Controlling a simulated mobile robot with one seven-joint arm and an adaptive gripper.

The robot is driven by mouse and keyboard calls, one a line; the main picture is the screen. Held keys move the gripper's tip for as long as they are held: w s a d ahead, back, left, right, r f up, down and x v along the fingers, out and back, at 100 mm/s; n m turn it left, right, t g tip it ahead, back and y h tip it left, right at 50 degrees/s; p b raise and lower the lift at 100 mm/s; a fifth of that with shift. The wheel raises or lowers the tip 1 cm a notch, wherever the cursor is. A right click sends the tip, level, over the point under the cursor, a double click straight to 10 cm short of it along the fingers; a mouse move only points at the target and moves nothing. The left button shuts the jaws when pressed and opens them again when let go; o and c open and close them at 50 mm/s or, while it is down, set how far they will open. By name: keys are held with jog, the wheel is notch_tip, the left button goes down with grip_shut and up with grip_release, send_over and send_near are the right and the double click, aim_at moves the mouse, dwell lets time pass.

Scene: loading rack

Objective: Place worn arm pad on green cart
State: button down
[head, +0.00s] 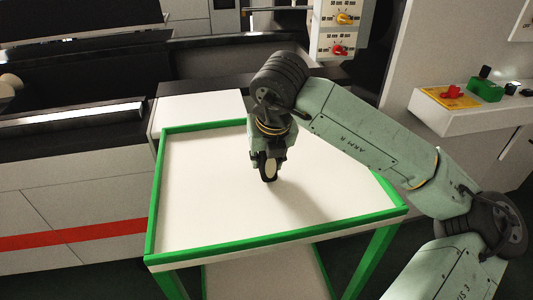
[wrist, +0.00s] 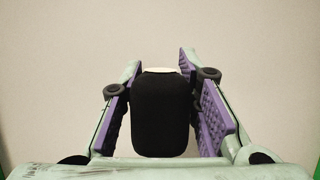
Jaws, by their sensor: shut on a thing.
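The green cart (head: 235,243) stands in the middle of the head view, with a raised green rim around a bare white top. My gripper (head: 268,176) points down over the middle of that top. In the wrist view my gripper's purple-padded fingers flank a black rounded pad (wrist: 160,115), the worn arm pad, and are shut on it. A pale edge shows at the pad's far end. The pad is mostly hidden by the fingers in the head view. It is low over the white top; I cannot tell whether it touches.
The cart top around my gripper is clear. A cabinet with a red stripe (head: 75,235) stands at left. A panel with knobs (head: 340,30) rises behind. A white shelf (head: 470,118) at right holds a yellow-and-red switch (head: 450,96) and a green block (head: 485,90).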

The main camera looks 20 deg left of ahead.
jog(key=shift+f+b, duration=0.15)
jog(key=shift+b, duration=0.15)
jog(key=c, duration=1.2)
grip_release()
jog(key=shift+r+p, duration=0.3)
jog(key=shift+p, duration=0.1)
jog(key=b+v, duration=0.2)
jog(key=v, duration=1)
jog(key=shift+s+d+f, duration=0.15)
jog(key=shift+f, duration=0.05)
